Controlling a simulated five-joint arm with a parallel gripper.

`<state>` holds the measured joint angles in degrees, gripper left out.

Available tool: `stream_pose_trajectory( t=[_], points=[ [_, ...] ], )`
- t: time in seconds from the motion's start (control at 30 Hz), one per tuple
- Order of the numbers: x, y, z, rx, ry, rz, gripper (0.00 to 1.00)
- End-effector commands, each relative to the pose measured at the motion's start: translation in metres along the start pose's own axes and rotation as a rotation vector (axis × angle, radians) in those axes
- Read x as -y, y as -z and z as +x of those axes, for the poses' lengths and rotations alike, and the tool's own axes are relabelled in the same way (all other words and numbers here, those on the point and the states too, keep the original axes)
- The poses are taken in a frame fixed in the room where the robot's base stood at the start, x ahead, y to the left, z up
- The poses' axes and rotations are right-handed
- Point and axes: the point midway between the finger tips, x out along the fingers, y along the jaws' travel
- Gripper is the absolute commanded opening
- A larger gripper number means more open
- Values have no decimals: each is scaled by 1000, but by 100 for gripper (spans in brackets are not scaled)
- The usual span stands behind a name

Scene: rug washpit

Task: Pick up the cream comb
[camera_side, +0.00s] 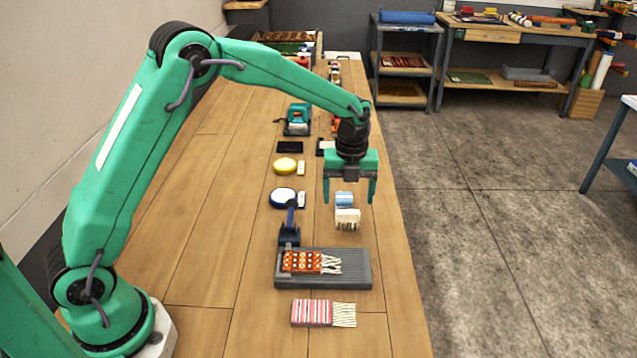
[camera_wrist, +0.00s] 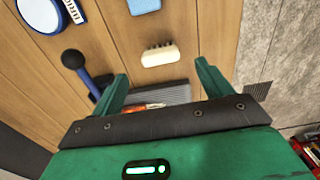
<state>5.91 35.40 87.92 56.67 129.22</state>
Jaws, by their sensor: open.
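The cream comb (camera_side: 347,217) lies on the wooden table in the side view, its dark-gapped teeth toward the near side. It also shows in the wrist view (camera_wrist: 160,54), near the upper middle, as a small cream block with a toothed edge. My gripper (camera_side: 349,200) points down above the table, its two green fingers spread apart with nothing between them. In the wrist view the gripper (camera_wrist: 161,74) shows both fingertips, with the comb a little above the gap between them in the picture. The comb is not held and is fully visible in the wrist view.
A light blue block (camera_side: 344,198) lies just behind the comb. A dark blue-handled tool (camera_side: 289,236) and a round white-and-blue item (camera_side: 283,197) are to its left. A grey ribbed tray (camera_side: 361,270) with an orange patterned rug piece is in front. The table's right edge is close.

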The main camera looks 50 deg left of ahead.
Motion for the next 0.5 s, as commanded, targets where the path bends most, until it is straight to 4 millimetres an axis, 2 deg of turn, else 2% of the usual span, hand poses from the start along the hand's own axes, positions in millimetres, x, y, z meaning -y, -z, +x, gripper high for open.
stream_pose_trajectory(
  t=[0.23,0.5],
  points=[
    [0,0,20,-1,-2,-2,78],
    [0,0,25,0,-1,-2,78]
  ],
)
